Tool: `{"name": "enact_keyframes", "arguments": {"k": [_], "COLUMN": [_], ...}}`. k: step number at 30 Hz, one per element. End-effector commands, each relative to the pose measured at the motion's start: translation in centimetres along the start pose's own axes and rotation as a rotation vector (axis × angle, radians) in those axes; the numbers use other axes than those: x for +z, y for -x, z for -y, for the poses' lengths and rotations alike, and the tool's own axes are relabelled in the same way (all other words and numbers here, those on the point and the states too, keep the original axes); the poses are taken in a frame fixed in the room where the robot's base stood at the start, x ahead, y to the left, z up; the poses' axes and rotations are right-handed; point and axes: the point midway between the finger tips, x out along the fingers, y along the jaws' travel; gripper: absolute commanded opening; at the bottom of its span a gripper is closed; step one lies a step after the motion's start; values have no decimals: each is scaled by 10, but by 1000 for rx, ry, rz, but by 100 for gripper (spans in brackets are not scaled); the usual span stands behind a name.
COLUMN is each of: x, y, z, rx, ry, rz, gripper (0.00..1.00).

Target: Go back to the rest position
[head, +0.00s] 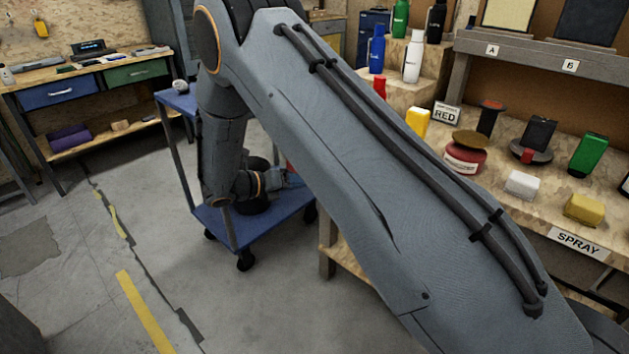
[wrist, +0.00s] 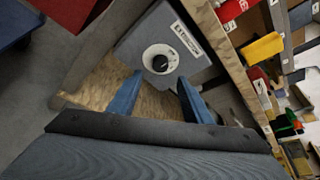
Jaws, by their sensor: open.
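My gripper (wrist: 155,97) shows in the wrist view with its two blue fingers spread apart. It is open, with nothing between the fingers. Beyond the fingertips is a grey box with a round white dial and black knob (wrist: 161,62), on a wooden surface. In the head view my grey arm crosses the picture from the lower right to the top and bends down at the left. The gripper end there is mostly hidden behind my own arm, near the blue cart (head: 240,222).
A wooden bench (head: 520,212) at the right holds bottles, sponges and tins behind a SPRAY label (head: 578,242). A workbench with drawers (head: 58,92) stands at the back left. The concrete floor (head: 75,255) at the left is clear, with yellow tape marks.

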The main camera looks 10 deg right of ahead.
Motion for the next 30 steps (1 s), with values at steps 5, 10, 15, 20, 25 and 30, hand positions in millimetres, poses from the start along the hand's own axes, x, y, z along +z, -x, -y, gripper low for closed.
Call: {"name": "enact_keyframes", "arguments": {"k": [5,10,15,20,25,30], "x": [0,0,-12,-43,-78,-106], "y": [1,-1,-13,-16,0,29], "z": [0,6,53,125,192,247], "rx": [0,-1,-14,-72,-190,-364], "ry": [0,-19,-191,-509,-887,-1290], "rz": [0,-18,-183,-455,-728,-972], "gripper": [45,45,45,45,45,45]}}
